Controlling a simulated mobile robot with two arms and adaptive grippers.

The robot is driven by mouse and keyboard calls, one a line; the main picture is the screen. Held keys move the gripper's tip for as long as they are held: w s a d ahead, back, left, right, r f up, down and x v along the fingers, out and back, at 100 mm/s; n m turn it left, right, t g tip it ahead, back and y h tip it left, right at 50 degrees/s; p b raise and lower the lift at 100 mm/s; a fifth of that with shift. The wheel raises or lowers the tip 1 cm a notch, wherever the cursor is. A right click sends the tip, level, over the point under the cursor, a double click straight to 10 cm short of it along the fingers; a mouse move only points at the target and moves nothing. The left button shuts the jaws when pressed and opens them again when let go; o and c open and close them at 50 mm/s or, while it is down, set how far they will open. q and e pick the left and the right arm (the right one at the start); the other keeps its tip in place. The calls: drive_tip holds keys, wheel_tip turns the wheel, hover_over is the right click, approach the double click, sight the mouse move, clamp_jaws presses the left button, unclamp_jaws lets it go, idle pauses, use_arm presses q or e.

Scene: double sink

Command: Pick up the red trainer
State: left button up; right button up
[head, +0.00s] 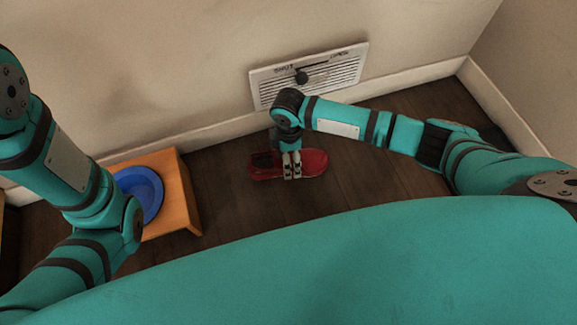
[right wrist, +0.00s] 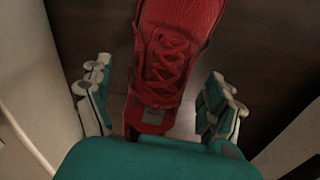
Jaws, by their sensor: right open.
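The red trainer (head: 314,163) lies on the dark wooden floor near the back wall in the head view. In the right wrist view the red trainer (right wrist: 180,55) shows its laces and tongue between my fingers. My right gripper (head: 291,172) points down over the middle of the shoe. In the right wrist view my right gripper (right wrist: 160,108) is open, one finger on each side of the shoe, with small gaps visible. My left arm shows at the left of the head view, but its gripper is not in view.
A white wall vent (head: 310,75) sits just behind the shoe. An orange stand (head: 182,200) with a blue bowl (head: 148,186) stands to the left. A white skirting board (head: 400,92) runs along the wall. The floor (head: 375,175) right of the shoe is clear.

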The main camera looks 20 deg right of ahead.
drive_tip(key=shift+f, duration=0.7)
drive_tip(key=shift+r, duration=0.1)
drive_tip(key=c, duration=1.5)
drive_tip(key=shift+r, duration=0.1)
